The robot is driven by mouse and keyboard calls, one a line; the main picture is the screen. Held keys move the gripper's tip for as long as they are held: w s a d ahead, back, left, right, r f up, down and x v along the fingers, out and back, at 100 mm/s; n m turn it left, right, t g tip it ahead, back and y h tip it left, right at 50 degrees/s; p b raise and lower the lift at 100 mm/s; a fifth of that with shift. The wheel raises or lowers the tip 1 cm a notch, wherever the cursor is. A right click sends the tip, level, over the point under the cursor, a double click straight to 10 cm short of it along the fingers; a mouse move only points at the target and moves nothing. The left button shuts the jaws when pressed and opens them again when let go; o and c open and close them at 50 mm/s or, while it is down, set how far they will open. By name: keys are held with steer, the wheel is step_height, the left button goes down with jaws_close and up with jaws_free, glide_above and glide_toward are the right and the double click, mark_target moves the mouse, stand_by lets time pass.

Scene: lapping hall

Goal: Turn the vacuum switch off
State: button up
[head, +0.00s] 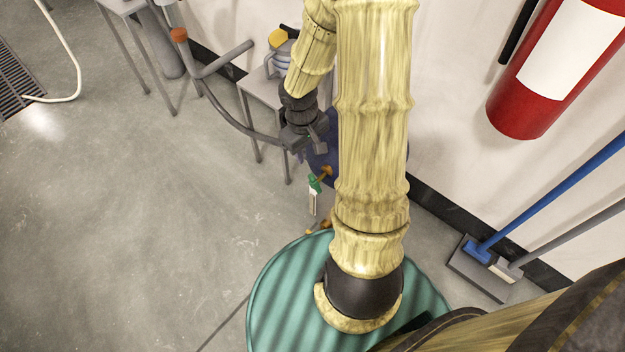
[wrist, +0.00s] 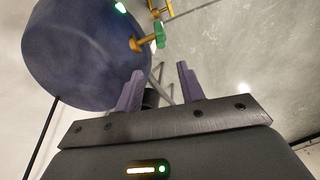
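A dark blue-purple drum (head: 322,162), seemingly the vacuum's body, stands by the wall and is largely hidden behind my arm in the head view. In the wrist view the drum (wrist: 80,50) fills the upper left. A small lit green piece (wrist: 120,7) shows at its top edge; I cannot tell for sure that it is the switch. A brass fitting with a green knob (wrist: 159,35) sticks out from its side. My gripper (wrist: 158,85) is open and empty, its two purple fingers apart, just below the drum in the picture. In the head view my gripper (head: 318,140) is beside the drum.
A grey hose (head: 235,120) curves towards the drum. Small grey tables (head: 262,90) stand along the wall. A red extinguisher (head: 545,75) hangs at upper right, with a blue-handled broom (head: 550,200) below. Open floor (head: 150,230) lies left.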

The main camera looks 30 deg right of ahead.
mark_target(313, 181)
steer(key=f+b, duration=0.3)
steer(key=f, duration=0.2)
steer(key=d+f+b, duration=0.1)
steer(key=f+b, duration=0.2)
steer(key=f, duration=0.3)
steer(key=f+b, duration=0.3)
steer(key=f, duration=0.2)
steer(key=shift+w+d+f, duration=0.1)
steer(key=shift+d+f, duration=0.2)
steer(key=shift+f, duration=0.1)
steer(key=shift+c, duration=0.2)
jaws_close()
